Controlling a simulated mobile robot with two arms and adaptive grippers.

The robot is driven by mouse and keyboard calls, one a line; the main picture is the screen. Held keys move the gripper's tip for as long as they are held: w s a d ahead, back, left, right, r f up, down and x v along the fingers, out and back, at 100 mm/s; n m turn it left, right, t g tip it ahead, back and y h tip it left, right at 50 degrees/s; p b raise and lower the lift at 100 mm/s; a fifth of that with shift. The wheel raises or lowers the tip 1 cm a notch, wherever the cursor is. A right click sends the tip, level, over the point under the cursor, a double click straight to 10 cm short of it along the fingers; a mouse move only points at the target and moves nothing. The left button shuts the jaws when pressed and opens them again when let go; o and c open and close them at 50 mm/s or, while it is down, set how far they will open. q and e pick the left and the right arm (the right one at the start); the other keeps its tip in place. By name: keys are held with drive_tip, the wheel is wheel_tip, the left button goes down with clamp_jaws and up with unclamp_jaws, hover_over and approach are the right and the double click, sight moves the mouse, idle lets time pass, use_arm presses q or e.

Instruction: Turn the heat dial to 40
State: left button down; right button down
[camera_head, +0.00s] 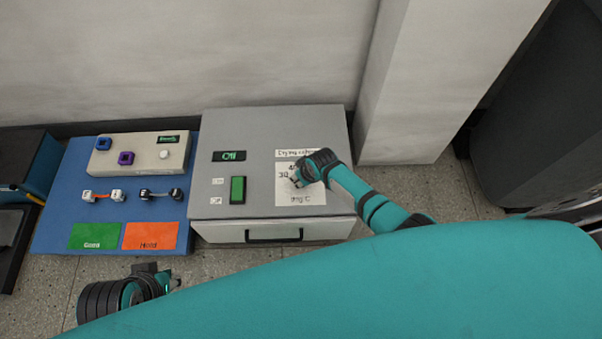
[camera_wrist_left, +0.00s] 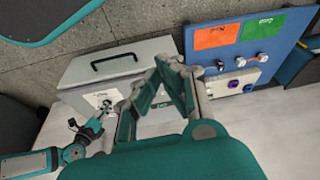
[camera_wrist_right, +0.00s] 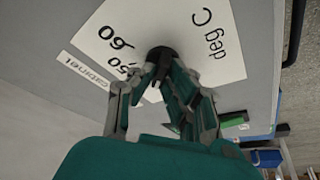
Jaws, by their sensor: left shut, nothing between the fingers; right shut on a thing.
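The grey drying cabinet (camera_head: 270,125) has a white dial label (camera_head: 305,200) on its top, with "30", part of another number and "deg C" readable in the head view. My right gripper (camera_head: 294,181) is over the label, shut on the dark heat dial (camera_wrist_right: 161,54). The right wrist view shows "50" and "60" on the label beside it. The fingers cover part of the dial, and I cannot tell where its pointer stands. My left gripper (camera_head: 172,283) is shut and empty, in front of the blue board and away from the cabinet.
A green switch (camera_head: 238,190) and a display (camera_head: 229,156) reading "Off" are on the cabinet, left of the label. A drawer handle (camera_head: 274,238) is on its front. The blue board (camera_head: 60,215) at left carries a beige tester (camera_head: 140,146), small connectors and green and orange patches.

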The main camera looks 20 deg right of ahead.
drive_tip(key=m+h+p, duration=0.1)
drive_tip(key=m, duration=0.1)
drive_tip(key=shift+a+m, duration=0.1)
drive_tip(key=shift+m, duration=0.2)
use_arm(q)
drive_tip(key=p+x, duration=0.1)
drive_tip(key=x, duration=0.7)
drive_tip(key=shift+s, duration=0.4)
use_arm(e)
drive_tip(key=shift+m, duration=0.6)
use_arm(q)
drive_tip(key=shift+d+f, duration=0.15)
use_arm(e)
drive_tip(key=c, duration=1.4)
unclamp_jaws()
drive_tip(key=shift+f, duration=0.1)
use_arm(q)
drive_tip(key=shift+g, duration=0.3)
use_arm(e)
drive_tip(key=shift+o, duration=0.2)
drive_tip(key=v, duration=1.2)
drive_tip(key=shift+s+a, duration=0.15)
drive_tip(key=shift+a, duration=0.05)
